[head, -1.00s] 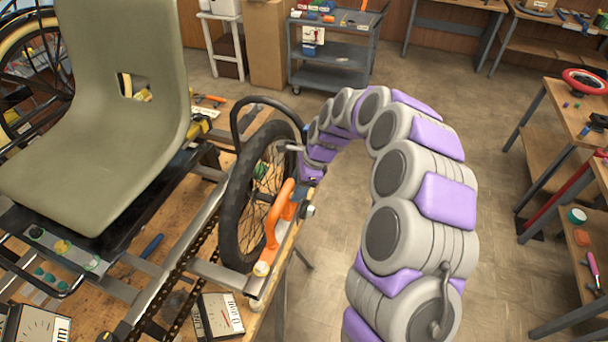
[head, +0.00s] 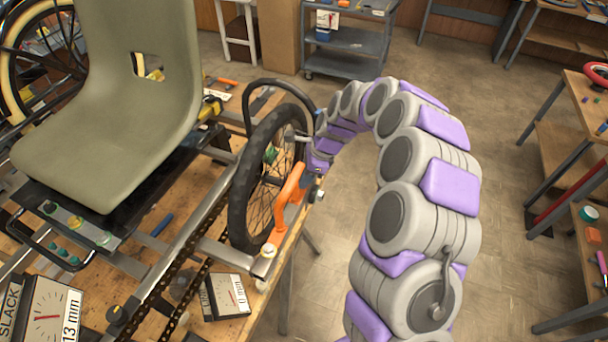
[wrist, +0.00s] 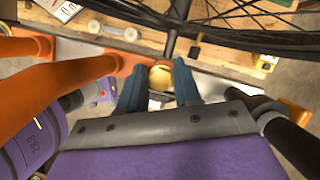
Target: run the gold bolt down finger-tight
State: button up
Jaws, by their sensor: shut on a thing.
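In the wrist view, the gold bolt (wrist: 161,77) shows its round head between the two blue fingers of my gripper (wrist: 158,86). The fingers are shut on its sides. The bolt sits in front of an orange bracket (wrist: 128,62); how much of its thread is exposed is hidden. In the head view, my arm arches over so that its end is beside the spoked wheel (head: 262,178) and the orange part (head: 291,196) of the trike frame (head: 213,208). My fingers and the bolt cannot be made out there.
The olive seat (head: 110,110) stands left of the wheel. Two dial gauges, one marked SLACK (head: 42,315) and one marked mm (head: 228,296), are at the bench front. A grey cart (head: 350,45) stands behind. The floor (head: 510,255) right of my arm is open.

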jog(key=shift+c, duration=1.2)
jog(key=shift+r+m+p, duration=0.2)
jog(key=shift+m+p, duration=0.1)
jog(key=shift+p, duration=0.6)
jog(key=shift+s+m+t+p, duration=0.1)
jog(key=shift+m+t+p, duration=0.3)
jog(key=shift+p, duration=0.65)
jog(key=shift+f, duration=0.25)
